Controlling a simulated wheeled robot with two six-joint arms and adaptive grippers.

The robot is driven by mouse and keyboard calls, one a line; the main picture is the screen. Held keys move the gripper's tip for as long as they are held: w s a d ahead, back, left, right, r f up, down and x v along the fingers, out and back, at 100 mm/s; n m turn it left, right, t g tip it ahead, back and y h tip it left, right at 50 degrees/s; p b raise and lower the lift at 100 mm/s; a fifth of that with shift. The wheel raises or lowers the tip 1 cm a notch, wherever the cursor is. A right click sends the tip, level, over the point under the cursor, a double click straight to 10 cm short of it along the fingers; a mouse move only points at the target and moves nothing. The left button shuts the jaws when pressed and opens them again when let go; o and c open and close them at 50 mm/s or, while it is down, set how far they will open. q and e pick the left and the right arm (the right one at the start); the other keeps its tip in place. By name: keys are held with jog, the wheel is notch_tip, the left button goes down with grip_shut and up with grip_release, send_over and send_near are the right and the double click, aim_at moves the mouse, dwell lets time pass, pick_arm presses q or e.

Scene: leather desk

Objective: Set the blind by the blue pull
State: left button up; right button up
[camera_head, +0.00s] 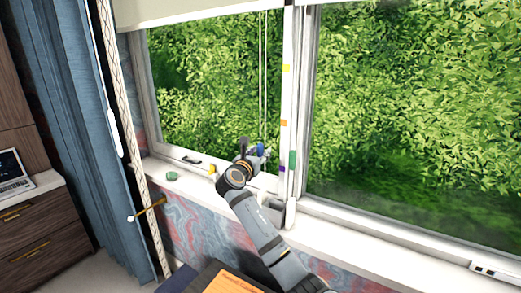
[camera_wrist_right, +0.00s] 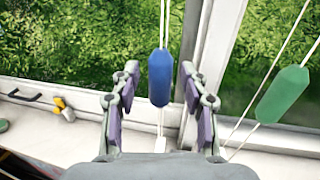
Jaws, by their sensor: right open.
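The blue pull (camera_wrist_right: 160,77) hangs upright on a thin white cord between the spread fingers of my right gripper (camera_wrist_right: 160,72) in the right wrist view. Gaps show on both sides, so neither finger appears to touch it. In the head view the blue pull (camera_head: 261,149) shows just beside my right gripper (camera_head: 252,149), partly hidden by it. The cream blind (camera_head: 185,10) is at the top of the left window pane, with only its lower part in view. My left gripper is not in view.
A green pull (camera_wrist_right: 283,95) hangs on a slanting cord to the right. The window post carries yellow (camera_head: 286,68), orange (camera_head: 284,123) and purple (camera_head: 282,168) marks. A small green object (camera_head: 172,176) lies on the sill. A blue curtain (camera_head: 65,110) hangs at left.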

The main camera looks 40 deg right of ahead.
jog(key=shift+w+d, duration=0.3)
jog(key=shift+d, duration=0.25)
jog(key=shift+c, duration=0.2)
grip_shut()
jog(key=shift+f, duration=0.1)
